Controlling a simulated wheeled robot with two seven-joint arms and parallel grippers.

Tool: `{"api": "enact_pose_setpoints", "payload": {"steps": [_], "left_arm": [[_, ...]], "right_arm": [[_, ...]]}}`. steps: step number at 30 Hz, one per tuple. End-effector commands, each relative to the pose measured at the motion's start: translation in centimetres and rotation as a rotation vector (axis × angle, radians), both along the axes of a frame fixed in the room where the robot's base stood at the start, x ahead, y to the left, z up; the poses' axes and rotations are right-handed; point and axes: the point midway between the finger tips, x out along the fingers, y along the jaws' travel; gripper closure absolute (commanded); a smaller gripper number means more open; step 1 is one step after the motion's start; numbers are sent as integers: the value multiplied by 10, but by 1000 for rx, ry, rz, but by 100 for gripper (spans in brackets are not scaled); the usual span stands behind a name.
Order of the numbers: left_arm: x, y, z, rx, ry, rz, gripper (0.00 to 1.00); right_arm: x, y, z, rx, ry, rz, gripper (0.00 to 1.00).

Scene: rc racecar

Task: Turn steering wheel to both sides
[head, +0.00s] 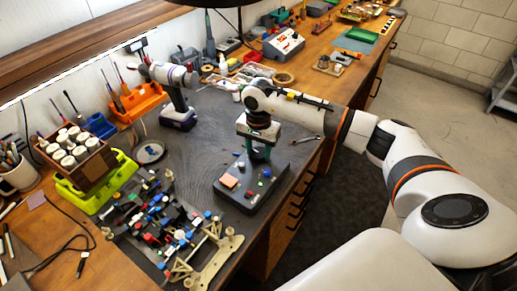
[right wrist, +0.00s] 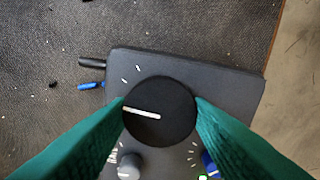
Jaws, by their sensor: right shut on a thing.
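A dark grey control box (head: 240,199) lies near the right edge of the dark work mat. It also shows in the right wrist view (right wrist: 230,75). A round black knob with a white line (right wrist: 160,110) sits on the box and appears to be the steering wheel. My right gripper (head: 258,155) reaches down over the box. Its green fingers (right wrist: 160,108) are shut on opposite sides of the black knob. The white line points roughly left, slightly tilted. The gripper hides most of the knob in the head view. My left gripper is not in view.
A drill (head: 178,115) stands behind. A small grey knob (right wrist: 130,165) and blue knob (right wrist: 208,162) sit near the fingers. A wrench (head: 303,139) lies to the right.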

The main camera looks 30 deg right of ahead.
Motion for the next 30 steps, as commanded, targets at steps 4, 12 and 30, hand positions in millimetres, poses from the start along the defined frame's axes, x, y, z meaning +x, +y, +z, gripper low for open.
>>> {"api": "enact_pose_setpoints", "payload": {"steps": [4,12,30], "left_arm": [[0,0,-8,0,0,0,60],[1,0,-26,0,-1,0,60],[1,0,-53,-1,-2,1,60]], "right_arm": [[1,-1,-1,-1,-3,-54,77],[1,-1,-3,-2,-3,-248,77],[1,-1,0,-1,-4,-658,77]]}}
